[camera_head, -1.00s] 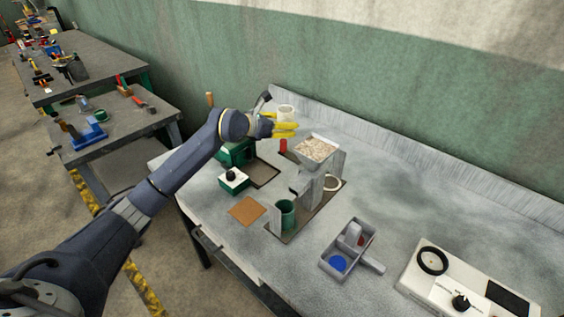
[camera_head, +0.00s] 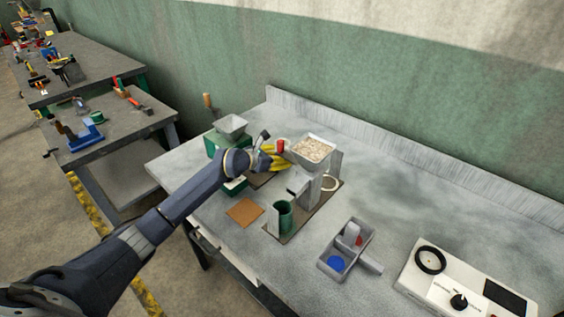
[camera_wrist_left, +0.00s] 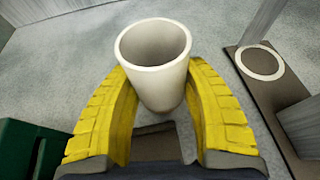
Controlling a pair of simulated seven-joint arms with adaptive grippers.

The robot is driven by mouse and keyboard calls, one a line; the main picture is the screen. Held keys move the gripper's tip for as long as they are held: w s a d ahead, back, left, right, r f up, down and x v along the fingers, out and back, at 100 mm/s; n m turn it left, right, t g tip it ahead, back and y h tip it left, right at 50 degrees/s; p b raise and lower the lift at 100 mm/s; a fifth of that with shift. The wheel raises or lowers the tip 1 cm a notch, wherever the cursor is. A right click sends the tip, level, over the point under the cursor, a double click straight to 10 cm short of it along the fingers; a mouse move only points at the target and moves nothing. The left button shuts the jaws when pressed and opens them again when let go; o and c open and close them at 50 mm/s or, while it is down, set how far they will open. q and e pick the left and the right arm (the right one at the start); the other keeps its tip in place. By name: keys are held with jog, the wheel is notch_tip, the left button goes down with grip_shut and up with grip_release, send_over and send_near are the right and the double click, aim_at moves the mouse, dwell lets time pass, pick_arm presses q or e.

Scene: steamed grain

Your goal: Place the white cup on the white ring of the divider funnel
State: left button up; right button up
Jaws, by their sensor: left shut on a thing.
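The white cup (camera_wrist_left: 153,70) is upright and empty between the yellow fingers of my left gripper (camera_wrist_left: 155,95) in the left wrist view. The fingers touch its sides, shut on it. In the head view my left gripper (camera_head: 276,159) is left of the grain-filled grey hopper of the divider funnel (camera_head: 312,151); the cup cannot be made out clearly there. The white ring (camera_head: 330,183) lies on the brown base at the stand's right side, partly hidden by the stand. It also shows in the wrist view (camera_wrist_left: 260,63), right of the cup and apart from it. My right gripper is not in view.
A green cup (camera_head: 285,215) stands at the front of the divider base. A red object (camera_head: 280,146) is beside my gripper. A green machine with a grey funnel (camera_head: 231,126) is behind left. A grey tray (camera_head: 347,246) and white scale (camera_head: 460,283) are at right.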

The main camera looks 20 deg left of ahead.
pick_arm(q)
jog(key=shift+f, duration=1.35)
jog(key=o, duration=1.1)
jog(key=shift+f, duration=0.1)
jog(key=shift+o, duration=0.2)
jog(key=shift+r, duration=0.2)
jog(key=v, duration=1)
jog(key=shift+a, duration=0.1)
jog(key=shift+o, duration=0.7)
jog(key=shift+v, duration=0.95)
